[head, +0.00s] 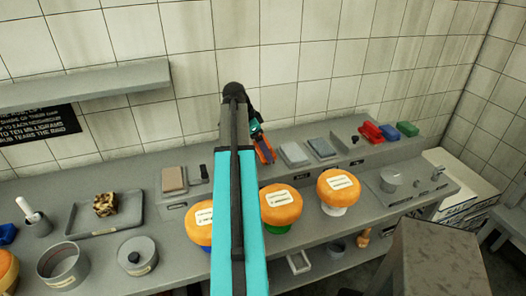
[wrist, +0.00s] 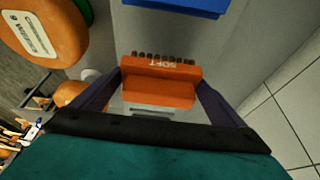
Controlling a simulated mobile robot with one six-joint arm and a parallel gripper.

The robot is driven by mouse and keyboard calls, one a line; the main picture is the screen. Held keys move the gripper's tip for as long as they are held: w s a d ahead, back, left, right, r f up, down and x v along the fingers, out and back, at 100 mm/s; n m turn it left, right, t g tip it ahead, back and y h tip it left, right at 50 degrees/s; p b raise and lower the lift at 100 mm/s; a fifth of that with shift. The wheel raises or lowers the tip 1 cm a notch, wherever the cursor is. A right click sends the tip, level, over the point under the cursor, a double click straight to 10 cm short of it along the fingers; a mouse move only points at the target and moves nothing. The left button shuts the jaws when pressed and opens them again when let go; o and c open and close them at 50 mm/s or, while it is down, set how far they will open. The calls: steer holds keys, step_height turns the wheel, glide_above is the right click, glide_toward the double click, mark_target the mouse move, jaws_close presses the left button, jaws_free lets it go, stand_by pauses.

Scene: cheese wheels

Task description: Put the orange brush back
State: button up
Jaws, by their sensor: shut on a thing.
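The orange brush (wrist: 160,90) is marked SOFT and has a row of dark bristles along its far edge. My gripper (wrist: 160,78) is shut on it, with one dark finger at each end of the brush. In the head view the orange brush (head: 265,149) shows just right of my arm, above the back ledge. My gripper (head: 258,135) is partly hidden there behind my arm. I cannot tell its exact height above the ledge.
Red (head: 370,131) and green (head: 407,129) blocks stand on the ledge at right. Grey pads (head: 294,154) lie nearer the brush. Orange cheese wheels (head: 281,204) stand on the counter in front. A blue thing (wrist: 178,6) shows at the wrist view's top edge.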

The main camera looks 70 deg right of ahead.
steer(key=shift+f+p, duration=0.45)
steer(key=shift+f, duration=1.1)
steer(key=shift+f, duration=0.15)
steer(key=o, duration=0.7)
steer(key=b+v, duration=0.3)
steer(key=v, duration=0.9)
steer(key=shift+r, duration=0.2)
